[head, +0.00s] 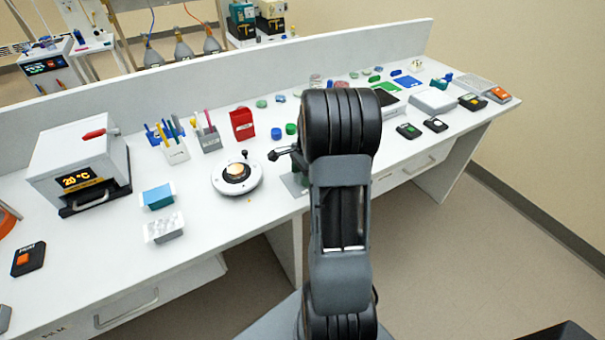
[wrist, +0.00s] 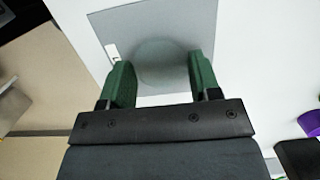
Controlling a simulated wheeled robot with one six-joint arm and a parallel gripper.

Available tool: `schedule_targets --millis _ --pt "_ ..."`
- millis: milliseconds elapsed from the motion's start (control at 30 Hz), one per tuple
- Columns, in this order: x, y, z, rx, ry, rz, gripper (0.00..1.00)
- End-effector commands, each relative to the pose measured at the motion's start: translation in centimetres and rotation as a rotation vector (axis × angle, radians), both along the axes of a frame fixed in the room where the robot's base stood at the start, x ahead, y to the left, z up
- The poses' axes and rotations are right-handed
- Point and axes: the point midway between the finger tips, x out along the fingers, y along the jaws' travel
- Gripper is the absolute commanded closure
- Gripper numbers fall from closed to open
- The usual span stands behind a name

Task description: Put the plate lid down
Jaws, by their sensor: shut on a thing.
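My gripper (wrist: 160,72) shows in the wrist view with its two green fingers apart, shut on the plate lid (wrist: 166,58). The lid is clear and round and shows only as a faint disc between the fingers. A grey square mat (wrist: 195,22) lies on the white bench below it. I cannot tell how high the lid is above the mat. In the head view my arm hides most of the gripper and the lid. An edge of the grey mat (head: 294,184) shows left of my arm.
A round white device (head: 237,178) stands left of the mat. Behind are a red box (head: 242,124) and blue and green caps (head: 291,129). A white box with a 20 °C display (head: 80,163) stands at the left. Small black devices (head: 409,131) lie to the right.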

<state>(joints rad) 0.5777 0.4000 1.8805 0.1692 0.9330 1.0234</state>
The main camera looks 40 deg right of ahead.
Motion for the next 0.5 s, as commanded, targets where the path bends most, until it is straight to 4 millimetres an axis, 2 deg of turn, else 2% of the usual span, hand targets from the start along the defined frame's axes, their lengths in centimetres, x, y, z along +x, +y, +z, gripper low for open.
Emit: schedule_targets --millis 400,433,500 --pt "-0.01 0.02 -0.63 0.0 0.0 0.0 0.65" --pt "0.0 0.02 -0.63 0.0 0.0 0.0 0.42" --pt "-0.01 0.01 -0.55 0.0 0.0 0.0 0.35"
